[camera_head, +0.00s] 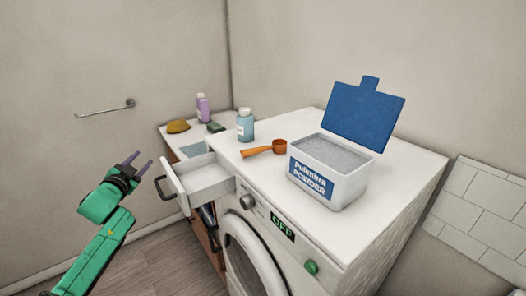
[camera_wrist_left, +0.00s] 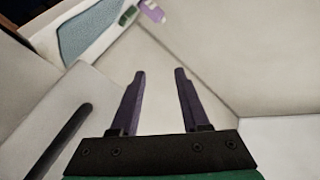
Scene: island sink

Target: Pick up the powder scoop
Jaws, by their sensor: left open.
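The orange powder scoop (camera_head: 265,149) lies on top of the washing machine (camera_head: 390,211), left of the powder box (camera_head: 342,190). Its round cup is toward the box and its handle points left. My left gripper (camera_head: 138,163) is open and empty in the head view, left of the open detergent drawer and well apart from the scoop. In the left wrist view its two purple fingers (camera_wrist_left: 159,95) are spread with nothing between them. The scoop does not show in the left wrist view. My right gripper is not in view.
The detergent drawer (camera_head: 207,182) is pulled out, with a dark handle (camera_head: 165,188). The powder box's blue lid (camera_head: 366,115) stands open. A blue bottle (camera_head: 245,127) stands behind the scoop.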

